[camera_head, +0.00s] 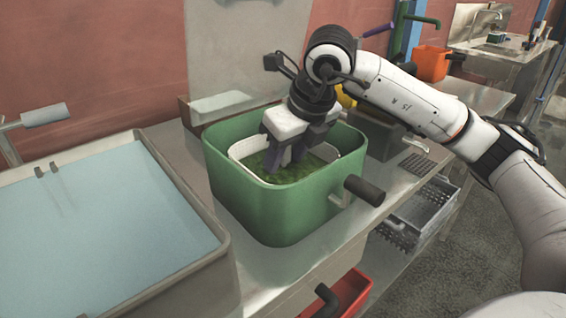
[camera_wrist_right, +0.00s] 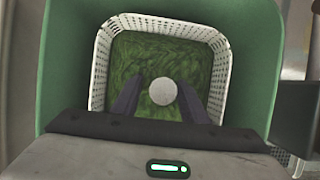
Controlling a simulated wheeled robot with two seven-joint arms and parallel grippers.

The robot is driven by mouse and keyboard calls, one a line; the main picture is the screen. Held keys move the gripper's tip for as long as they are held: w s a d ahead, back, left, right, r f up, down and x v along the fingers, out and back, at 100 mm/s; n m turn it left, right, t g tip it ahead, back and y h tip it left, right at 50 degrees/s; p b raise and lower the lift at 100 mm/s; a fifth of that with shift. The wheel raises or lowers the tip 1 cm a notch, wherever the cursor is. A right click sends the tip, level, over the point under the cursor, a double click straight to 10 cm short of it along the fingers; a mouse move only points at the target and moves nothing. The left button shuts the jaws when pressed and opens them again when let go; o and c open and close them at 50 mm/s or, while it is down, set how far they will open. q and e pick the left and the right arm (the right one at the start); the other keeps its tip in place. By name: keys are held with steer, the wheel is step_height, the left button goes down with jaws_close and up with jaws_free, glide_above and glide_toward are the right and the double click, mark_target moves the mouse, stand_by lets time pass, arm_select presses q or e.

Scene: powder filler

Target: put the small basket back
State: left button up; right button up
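The small white basket (camera_head: 240,150) sits inside a green tub (camera_head: 270,212) on the metal counter, with mottled green contents in it. It also shows in the right wrist view (camera_wrist_right: 101,70), with perforated walls. My right gripper (camera_head: 285,160) reaches down into the basket from above. In the right wrist view its two dark fingers (camera_wrist_right: 160,100) stand apart, with a pale round thing (camera_wrist_right: 163,91) visible between them. Neither finger visibly touches the basket wall. Whether the round thing is between the fingertips or below them I cannot tell. My left gripper is out of view.
A water-filled sink (camera_head: 120,215) lies left of the tub. The tub has a dark handle (camera_head: 364,190) at its right. A grey crate (camera_head: 415,215) and a red bin (camera_head: 350,292) sit below the counter. An orange bin (camera_head: 432,64) stands behind.

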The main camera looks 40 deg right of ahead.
steer(key=shift+r, duration=0.1)
steer(key=shift+r, duration=0.2)
steer(key=p+v, duration=0.1)
steer(key=v, duration=1)
steer(key=shift+s+r, duration=0.2)
steer(key=shift+r, duration=0.15)
stand_by(0.6)
